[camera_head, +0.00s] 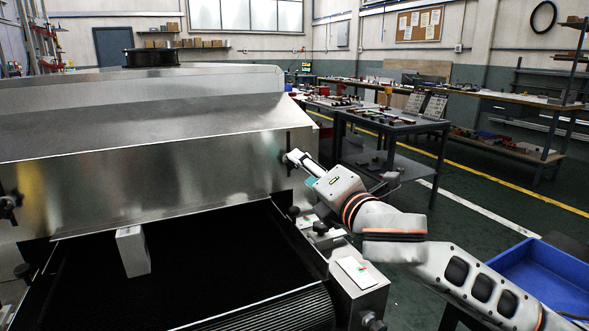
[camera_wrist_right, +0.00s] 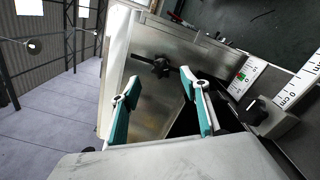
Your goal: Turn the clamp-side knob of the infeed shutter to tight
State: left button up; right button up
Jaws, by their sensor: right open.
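The infeed shutter (camera_head: 150,185) is a wide sheet-metal plate across the dryer mouth. A black star-shaped knob (camera_wrist_right: 160,67) sits at a dark slot in the metal in the right wrist view. Another black knob (camera_head: 9,202) is at the shutter's left end in the head view. My right gripper (camera_head: 290,157) is at the shutter's right end and largely hides the knob there. In the right wrist view its teal-padded fingers (camera_wrist_right: 160,86) are apart, with the knob ahead between them and clear of both. I cannot tell the knob's tightness. My left gripper is out of view.
A pale box (camera_head: 133,251) stands on the black conveyor belt (camera_head: 215,265). A side rail carries a white plate with red and green marks (camera_head: 357,271) and another black knob (camera_wrist_right: 252,110). A blue bin (camera_head: 545,275) is at the right. A work table (camera_head: 392,123) stands behind my right arm.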

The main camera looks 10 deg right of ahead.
aim_at(294, 164)
jog(key=w, duration=0.1)
jog(key=w+b, duration=0.1)
jog(key=w+a+f, duration=0.1)
jog(key=w, duration=0.1)
jog(key=shift+w+b, duration=0.3)
jog(key=shift+w+a+r, duration=0.15)
jog(key=shift+w+r, duration=0.15)
jog(key=shift+w, duration=0.15)
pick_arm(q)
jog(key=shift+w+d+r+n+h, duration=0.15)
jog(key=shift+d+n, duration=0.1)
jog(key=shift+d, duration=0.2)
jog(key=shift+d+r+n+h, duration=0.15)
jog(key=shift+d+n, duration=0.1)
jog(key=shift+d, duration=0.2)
pick_arm(e)
jog(key=shift+r, duration=0.1)
jog(key=c, duration=1.1)
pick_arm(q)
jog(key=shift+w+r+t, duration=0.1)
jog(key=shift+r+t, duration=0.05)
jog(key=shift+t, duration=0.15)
